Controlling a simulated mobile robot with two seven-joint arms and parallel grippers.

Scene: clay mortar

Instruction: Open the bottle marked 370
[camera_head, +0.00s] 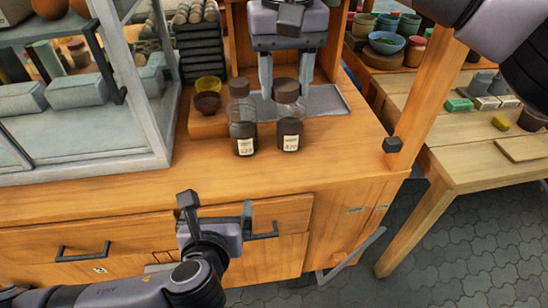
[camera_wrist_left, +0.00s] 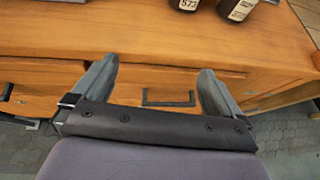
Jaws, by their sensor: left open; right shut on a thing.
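Two dark bottles with brown lids stand side by side on the wooden counter. The right bottle (camera_head: 289,128) carries a white label that seems to read 370. The left bottle (camera_head: 243,130) has a label that reads 573 in the left wrist view (camera_wrist_left: 187,4). My right gripper (camera_head: 286,88) comes down from the top, its fingers on either side of the right bottle's lid (camera_head: 286,91), shut on it. The lid appears seated on the bottle. My left gripper (camera_head: 217,203) is open and empty in front of the counter's drawers, and it also shows in the left wrist view (camera_wrist_left: 157,80).
A glass-fronted cabinet (camera_head: 85,135) stands on the left of the counter. A small wooden block with bowls (camera_head: 207,102) is left of the bottles. A grey tray (camera_head: 325,101) lies behind them. The counter front is clear.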

